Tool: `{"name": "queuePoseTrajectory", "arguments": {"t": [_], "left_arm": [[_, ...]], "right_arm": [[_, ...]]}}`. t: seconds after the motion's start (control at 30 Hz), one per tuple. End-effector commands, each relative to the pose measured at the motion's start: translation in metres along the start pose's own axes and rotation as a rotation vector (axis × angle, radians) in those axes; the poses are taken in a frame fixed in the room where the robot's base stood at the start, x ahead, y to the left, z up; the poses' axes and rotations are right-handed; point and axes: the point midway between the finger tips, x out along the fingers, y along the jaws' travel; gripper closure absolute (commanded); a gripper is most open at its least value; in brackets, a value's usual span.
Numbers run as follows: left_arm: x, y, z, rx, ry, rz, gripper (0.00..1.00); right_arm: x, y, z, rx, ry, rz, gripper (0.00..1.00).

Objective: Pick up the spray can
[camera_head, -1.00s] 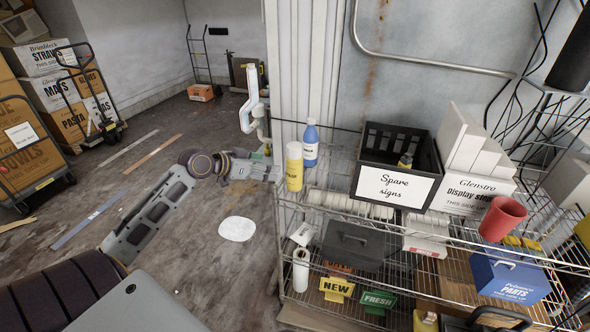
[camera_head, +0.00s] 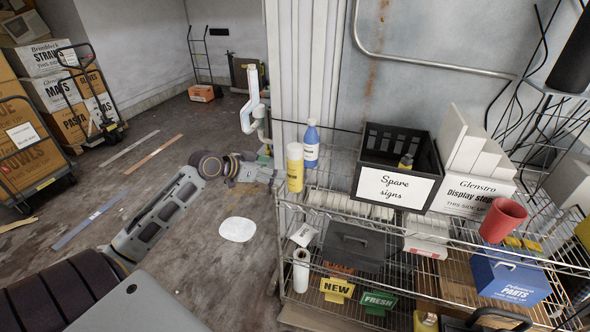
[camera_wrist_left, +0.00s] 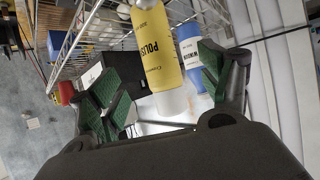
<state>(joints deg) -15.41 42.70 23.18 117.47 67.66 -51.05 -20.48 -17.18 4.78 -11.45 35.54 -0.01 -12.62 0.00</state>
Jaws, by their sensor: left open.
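The spray can is a yellow can (camera_head: 294,170) with a pale cap. It stands upright on the left end of the wire rack's top shelf. In the left wrist view the yellow can (camera_wrist_left: 157,50), with "POLISH" lettering, appears between my left gripper's green-padded fingers (camera_wrist_left: 163,88), which are open. In the head view my left gripper (camera_head: 270,174) is just left of the can, its fingertips hard to make out. I cannot tell whether the fingers touch the can. My right gripper is not in view.
A blue bottle (camera_head: 311,148) stands close behind the can, to its right; it also shows in the left wrist view (camera_wrist_left: 190,55). A black bin labelled "Spare signs" (camera_head: 437,170) sits further right on the shelf.

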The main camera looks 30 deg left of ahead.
Motion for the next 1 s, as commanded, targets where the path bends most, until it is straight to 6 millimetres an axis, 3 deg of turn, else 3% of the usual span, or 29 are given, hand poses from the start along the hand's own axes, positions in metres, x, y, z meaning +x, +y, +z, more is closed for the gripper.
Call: {"name": "queuePoseTrajectory", "arguments": {"t": [0.7,1.0], "left_arm": [[0.055,0.0,0.0,-0.001,0.0,-0.001,0.22],[0.062,0.001,0.0,0.0,0.0,0.0,0.22]], "right_arm": [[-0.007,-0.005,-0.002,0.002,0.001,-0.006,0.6],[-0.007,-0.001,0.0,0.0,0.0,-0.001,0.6]]}}
